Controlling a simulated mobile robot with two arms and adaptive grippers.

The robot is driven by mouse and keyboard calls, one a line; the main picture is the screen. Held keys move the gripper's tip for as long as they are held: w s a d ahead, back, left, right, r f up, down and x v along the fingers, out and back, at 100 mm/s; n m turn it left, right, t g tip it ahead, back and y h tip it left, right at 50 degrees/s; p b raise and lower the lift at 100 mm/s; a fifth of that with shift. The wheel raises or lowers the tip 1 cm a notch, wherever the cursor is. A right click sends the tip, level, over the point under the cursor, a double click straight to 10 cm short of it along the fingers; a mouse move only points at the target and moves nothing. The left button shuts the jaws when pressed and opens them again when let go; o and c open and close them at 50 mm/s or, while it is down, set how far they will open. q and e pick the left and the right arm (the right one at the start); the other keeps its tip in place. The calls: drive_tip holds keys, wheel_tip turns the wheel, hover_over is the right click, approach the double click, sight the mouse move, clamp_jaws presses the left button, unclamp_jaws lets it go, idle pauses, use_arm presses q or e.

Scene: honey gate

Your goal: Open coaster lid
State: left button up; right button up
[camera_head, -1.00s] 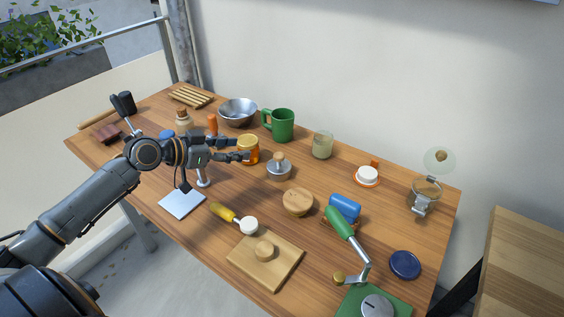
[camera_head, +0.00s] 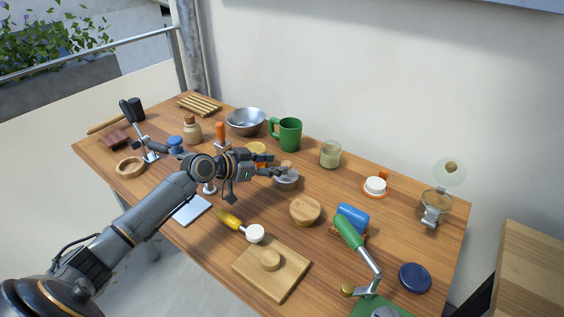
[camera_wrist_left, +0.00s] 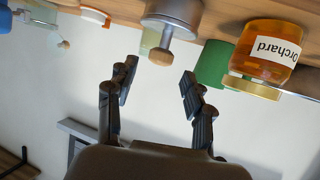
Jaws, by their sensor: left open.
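A round wooden piece (camera_head: 305,211), which could be the coaster holder, lies on the table right of my left gripper. I cannot tell which thing the coaster lid is. My left gripper (camera_head: 276,166) is open and empty. Its fingers point right, close to a grey metal pot (camera_head: 288,184) with a wooden knob. In the left wrist view, that pot (camera_wrist_left: 172,12) appears inverted above the open fingers (camera_wrist_left: 158,78), with its knob apart from them. The gripper partly covers the pot in the head view. My right gripper is not in view.
A honey jar (camera_wrist_left: 265,52) stands beside the metal pot. A green mug (camera_head: 288,134) and a candle glass (camera_head: 330,154) stand behind. A cutting board (camera_head: 290,280), a yellow-handled tool (camera_head: 229,219) and a green-handled crank (camera_head: 350,232) are in front.

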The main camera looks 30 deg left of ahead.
sight(284, 164)
use_arm(q)
drive_tip(key=shift+x, duration=1.8)
clamp_jaws()
